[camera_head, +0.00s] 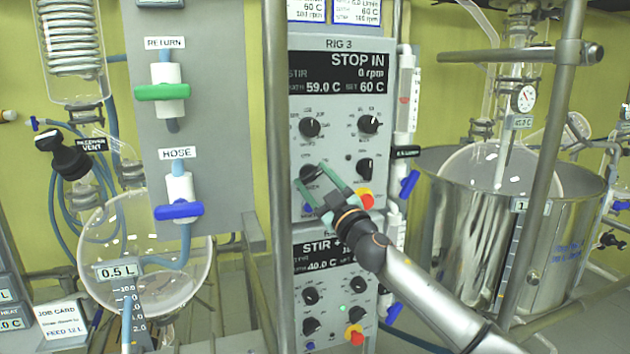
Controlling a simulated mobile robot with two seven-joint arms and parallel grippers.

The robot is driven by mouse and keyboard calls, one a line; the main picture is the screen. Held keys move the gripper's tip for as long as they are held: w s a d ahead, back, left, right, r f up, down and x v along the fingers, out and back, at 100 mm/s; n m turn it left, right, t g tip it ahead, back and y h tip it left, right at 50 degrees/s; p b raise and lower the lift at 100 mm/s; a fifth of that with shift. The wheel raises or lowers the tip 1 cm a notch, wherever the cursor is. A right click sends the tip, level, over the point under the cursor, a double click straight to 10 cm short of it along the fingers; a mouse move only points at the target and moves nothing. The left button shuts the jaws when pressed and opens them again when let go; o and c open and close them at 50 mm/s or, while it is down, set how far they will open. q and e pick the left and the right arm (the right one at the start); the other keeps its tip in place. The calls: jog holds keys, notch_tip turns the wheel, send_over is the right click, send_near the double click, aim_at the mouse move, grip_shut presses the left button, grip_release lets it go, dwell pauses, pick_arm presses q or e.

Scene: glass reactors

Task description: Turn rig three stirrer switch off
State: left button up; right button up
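The rig three control panel (340,125) is in the middle of the head view. Its display (342,74) reads "STOP IN", 0 rpm, 59.0 C and set 60 C. Two black knobs are in its upper row. Below are a black knob at lower right (365,168) and a dark knob at lower left (309,173), partly hidden by my gripper. My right gripper (311,176) has green fingers spread apart, with their tips on either side of the lower left knob. Whether they touch it I cannot tell. The switch labels are too small or hidden. My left gripper is not in view.
A red and yellow button (365,198) sits close right of my gripper. A second panel (336,290) is below. A metal post (275,130) stands just left of the panel. Glass vessels (150,250) are at left, a steel bath (545,250) at right.

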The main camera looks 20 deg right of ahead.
jog(key=c, duration=0.8)
jog(key=shift+r+n+p, duration=0.1)
jog(key=shift+n+p, duration=0.4)
jog(key=shift+p, duration=0.15)
jog(key=shift+c, duration=0.2)
jog(key=shift+r+n+y+p, duration=0.1)
jog(key=shift+n+y+p, duration=0.2)
jog(key=shift+y+p, duration=0.1)
jog(key=n+g+y+p, duration=0.1)
jog(key=n+p, duration=0.2)
jog(key=p, duration=0.1)
jog(key=n+g+p, duration=0.2)
jog(key=n+p, duration=0.2)
jog(key=shift+d+r+y+p, duration=0.2)
jog(key=shift+y+p, duration=0.1)
jog(key=shift+y, duration=0.1)
jog(key=shift+f+n+g+p, duration=0.1)
jog(key=shift+n+g+p, duration=0.25)
jog(key=shift+n, duration=0.65)
jog(key=shift+n+g, duration=0.55)
jog(key=shift+n, duration=0.95)
jog(key=shift+f, duration=0.1)
jog(key=o, duration=1.4)
jog(key=shift+s, duration=0.1)
